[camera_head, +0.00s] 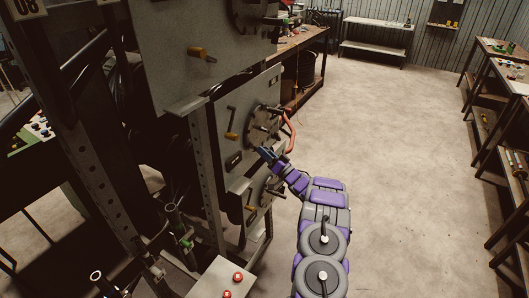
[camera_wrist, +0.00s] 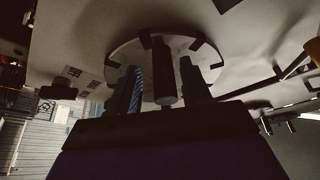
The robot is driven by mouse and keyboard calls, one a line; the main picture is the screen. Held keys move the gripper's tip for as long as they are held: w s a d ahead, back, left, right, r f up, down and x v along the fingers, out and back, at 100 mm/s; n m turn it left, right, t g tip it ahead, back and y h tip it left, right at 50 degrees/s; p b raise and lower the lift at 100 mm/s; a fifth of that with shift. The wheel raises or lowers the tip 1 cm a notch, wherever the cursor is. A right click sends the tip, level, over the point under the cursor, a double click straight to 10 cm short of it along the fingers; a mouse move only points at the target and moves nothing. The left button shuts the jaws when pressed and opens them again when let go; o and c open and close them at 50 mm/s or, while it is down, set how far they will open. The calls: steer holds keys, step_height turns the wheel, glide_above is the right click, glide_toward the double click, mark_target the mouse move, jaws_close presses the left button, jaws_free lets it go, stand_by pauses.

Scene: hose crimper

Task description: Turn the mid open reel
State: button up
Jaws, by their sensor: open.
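The mid reel (camera_head: 262,127) is a round grey disc with dark pegs around it, on the front of the middle panel. My gripper (camera_head: 264,154) is at the lower edge of this reel, close to the panel. In the wrist view a pale disc (camera_wrist: 118,66) with dark tabs on its rim fills the top middle. A dark cylindrical peg (camera_wrist: 163,75) stands out from it. My gripper (camera_wrist: 162,88) is open, with one finger on each side of this peg. Gaps show between the peg and the fingers. The fingertips' contact with the disc is hard to make out.
An upper reel (camera_head: 249,12) and a lower reel (camera_head: 267,190) sit above and below. Yellow handles (camera_head: 231,124) stick out from the panels. A red hose (camera_head: 291,133) hangs beside the mid reel. A box with red buttons (camera_head: 222,281) stands in front. The floor (camera_head: 400,170) to the right is clear.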

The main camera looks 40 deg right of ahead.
steer(key=p+v, duration=0.2)
steer(key=v, duration=1.4)
steer(key=shift+s+d, duration=0.15)
steer(key=shift+s, duration=0.1)
steer(key=shift+f, duration=0.15)
steer(key=shift+s, duration=0.1)
